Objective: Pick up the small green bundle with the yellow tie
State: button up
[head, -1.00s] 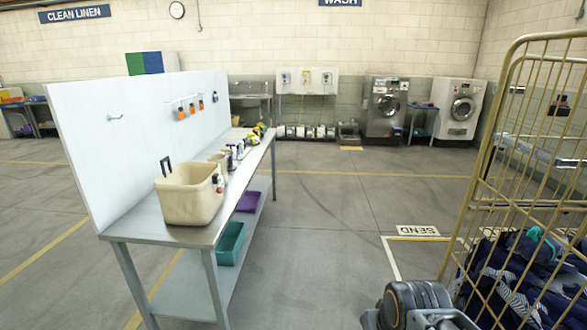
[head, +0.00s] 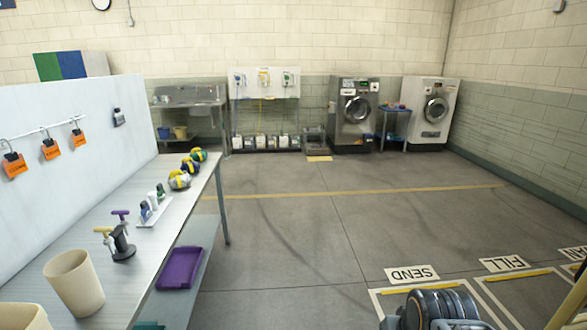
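Several small round bundles with yellow bands sit in a row at the far end of the steel workbench (head: 150,206). The farthest one (head: 198,155) looks green with a yellow tie. In front of it is a dark blue bundle (head: 190,166) with yellow, and nearest is a pale bundle (head: 179,180) with yellow. They stand close together, and the nearer ones partly overlap the farther ones in view. My gripper is not in view; only a dark, rounded part of my own arm shows at the bottom right, far from the bundles.
On the bench nearer me are a beige bin (head: 74,282), upright tools (head: 122,242) and small bottles (head: 150,206). A purple tray (head: 180,268) is on the lower shelf. A white panel (head: 75,175) backs the bench. Open floor (head: 300,240) lies right of it.

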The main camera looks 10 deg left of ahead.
aim_at(197, 155)
jog(key=u, duration=0.05)
jog(key=i, duration=2.25)
jog(key=u, duration=1.1)
jog(key=i, duration=1.95)
jog(key=u, duration=1.4)
jog(key=i, duration=0.6)
jog(key=u, duration=0.15)
